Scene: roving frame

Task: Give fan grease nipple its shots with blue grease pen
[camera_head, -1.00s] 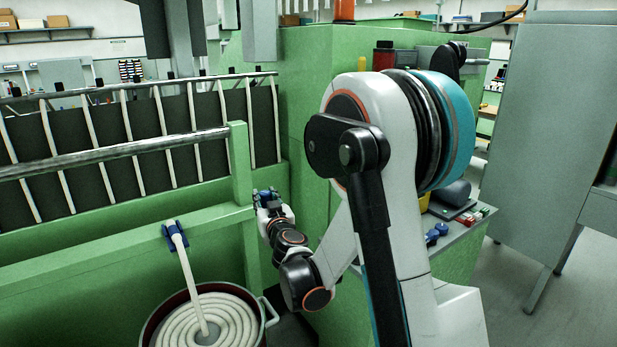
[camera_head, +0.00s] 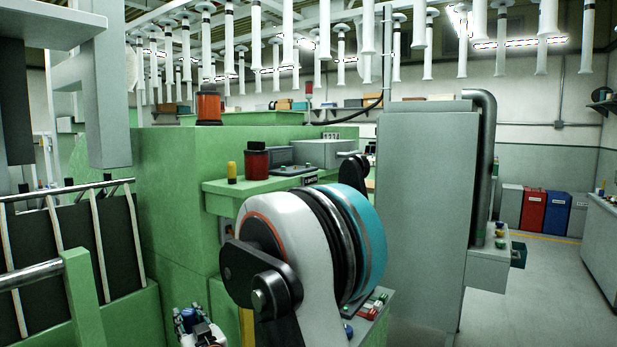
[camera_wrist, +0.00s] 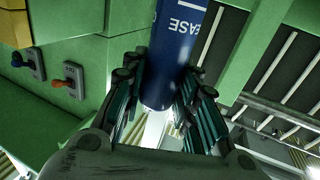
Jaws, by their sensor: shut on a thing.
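The blue grease pen (camera_wrist: 176,45), with white lettering ending in "EASE", stands between the fingers of my gripper (camera_wrist: 160,88) in the wrist view. My gripper is shut on it. In the head view my gripper (camera_head: 200,332) shows at the bottom edge, with a bit of blue (camera_head: 188,319) at its fingers. On a green face left of the pen in the wrist view are a blue-capped fitting (camera_wrist: 24,59) and an orange-capped fitting (camera_wrist: 66,82), each on a small grey plate. The pen is apart from both in the picture.
A green machine (camera_head: 170,195) stands beside my arm. Its ledge (camera_head: 250,186) bears a red-black can (camera_head: 256,161) and a yellow item (camera_head: 232,172). A tall grey cabinet (camera_head: 420,200) stands to the right, with open floor (camera_head: 540,290) beyond.

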